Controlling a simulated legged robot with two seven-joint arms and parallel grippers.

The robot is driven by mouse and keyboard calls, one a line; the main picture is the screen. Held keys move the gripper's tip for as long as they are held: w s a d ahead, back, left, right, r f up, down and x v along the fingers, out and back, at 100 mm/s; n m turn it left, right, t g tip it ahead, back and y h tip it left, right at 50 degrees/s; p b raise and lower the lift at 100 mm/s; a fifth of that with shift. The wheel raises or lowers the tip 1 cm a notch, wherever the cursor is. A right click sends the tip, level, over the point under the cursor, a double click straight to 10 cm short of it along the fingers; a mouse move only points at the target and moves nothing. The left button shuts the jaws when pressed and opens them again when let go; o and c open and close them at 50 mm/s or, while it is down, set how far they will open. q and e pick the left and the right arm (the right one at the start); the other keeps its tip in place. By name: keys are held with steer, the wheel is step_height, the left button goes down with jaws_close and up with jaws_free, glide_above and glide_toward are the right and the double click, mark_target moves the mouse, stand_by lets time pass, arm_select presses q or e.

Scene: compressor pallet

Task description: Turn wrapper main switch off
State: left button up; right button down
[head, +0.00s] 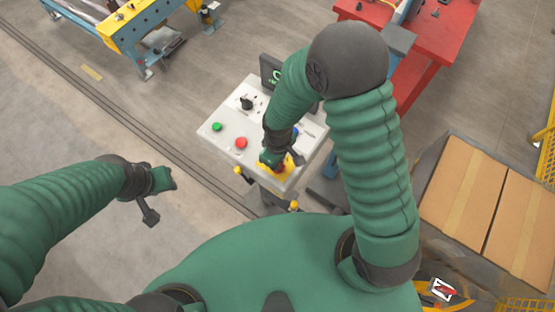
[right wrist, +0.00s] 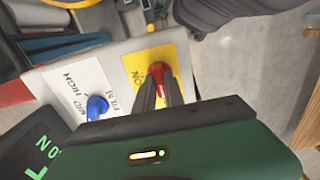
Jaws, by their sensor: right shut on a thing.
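The wrapper's control panel (head: 215,115) is a pale tilted box in the middle of the head view. The main switch is a red knob (right wrist: 157,69) on a yellow plate (right wrist: 135,66), with an "ON" label beside it in the right wrist view. My right gripper (head: 281,165) is at the panel's near corner. In the right wrist view its fingers (right wrist: 160,88) are shut on the red knob and hide part of it. My left gripper (head: 155,198) hangs over the floor at left, away from the panel; its jaw opening is unclear.
The panel also has a green button (head: 217,126), a red button (head: 241,143), a black knob (head: 247,103) and a blue knob (right wrist: 97,105). A dark display (right wrist: 40,145) with green text adjoins it. Cardboard boxes (head: 465,200) stand at right, a red table (head: 440,40) behind.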

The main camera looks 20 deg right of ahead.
steer(key=shift+s+f, duration=0.1)
steer(key=shift+s, duration=0.1)
stand_by(0.3)
steer(key=c, duration=1.8)
jaws_free()
steer(key=o, duration=0.4)
steer(key=shift+w+d, duration=0.1)
steer(key=shift+c, duration=0.2)
steer(key=shift+w+r, duration=0.1)
steer(key=shift+r, duration=0.2)
step_height(320, 180, up, 16)
steer(key=b, duration=0.1)
steer(key=shift+r, duration=0.15)
